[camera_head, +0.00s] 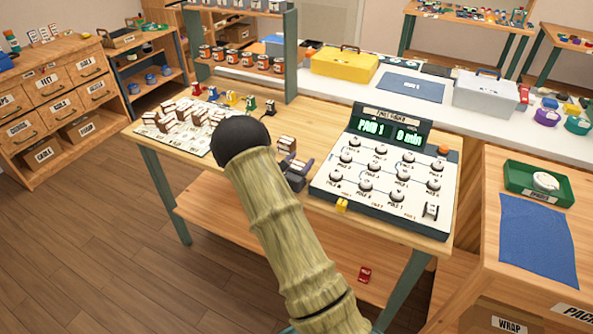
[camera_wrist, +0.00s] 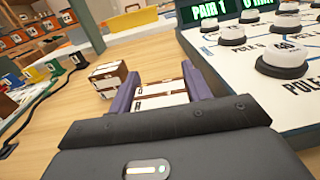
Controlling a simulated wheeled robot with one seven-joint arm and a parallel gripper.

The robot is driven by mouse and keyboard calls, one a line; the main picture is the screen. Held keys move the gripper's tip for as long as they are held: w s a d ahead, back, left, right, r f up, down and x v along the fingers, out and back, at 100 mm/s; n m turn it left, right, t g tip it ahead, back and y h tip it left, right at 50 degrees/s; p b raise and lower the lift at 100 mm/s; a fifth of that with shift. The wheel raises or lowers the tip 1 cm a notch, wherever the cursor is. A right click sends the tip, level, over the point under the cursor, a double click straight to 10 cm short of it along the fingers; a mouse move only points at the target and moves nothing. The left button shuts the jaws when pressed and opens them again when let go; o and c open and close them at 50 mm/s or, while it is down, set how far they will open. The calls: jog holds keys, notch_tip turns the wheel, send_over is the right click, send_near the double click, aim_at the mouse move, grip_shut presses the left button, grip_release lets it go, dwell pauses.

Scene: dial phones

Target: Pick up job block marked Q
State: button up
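My gripper (camera_head: 298,168) is low over the wooden workbench, just left of the phone console. In the wrist view its two purple fingers (camera_wrist: 160,86) stand on either side of a white and brown block (camera_wrist: 162,94). The block nearly fills the gap, and I cannot tell whether the fingers press on it. A second white and brown block (camera_wrist: 108,74) stands beyond the left finger, apart from it; it also shows in the head view (camera_head: 287,144). No letter is readable on either block, so I cannot tell which is Q.
The phone console (camera_head: 385,165), reading "PAIR 1", is close on the right. A white board (camera_head: 168,138) with several similar blocks lies to the left, coloured pieces (camera_head: 233,98) behind it. A red item (camera_head: 365,273) lies below the bench top. Bare wood lies left of my gripper.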

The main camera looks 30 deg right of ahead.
aim_at(299, 161)
jog(key=c, duration=0.3)
jog(key=shift+c, duration=0.2)
notch_tip(299, 161, up, 10)
dwell(0.3)
dwell(0.4)
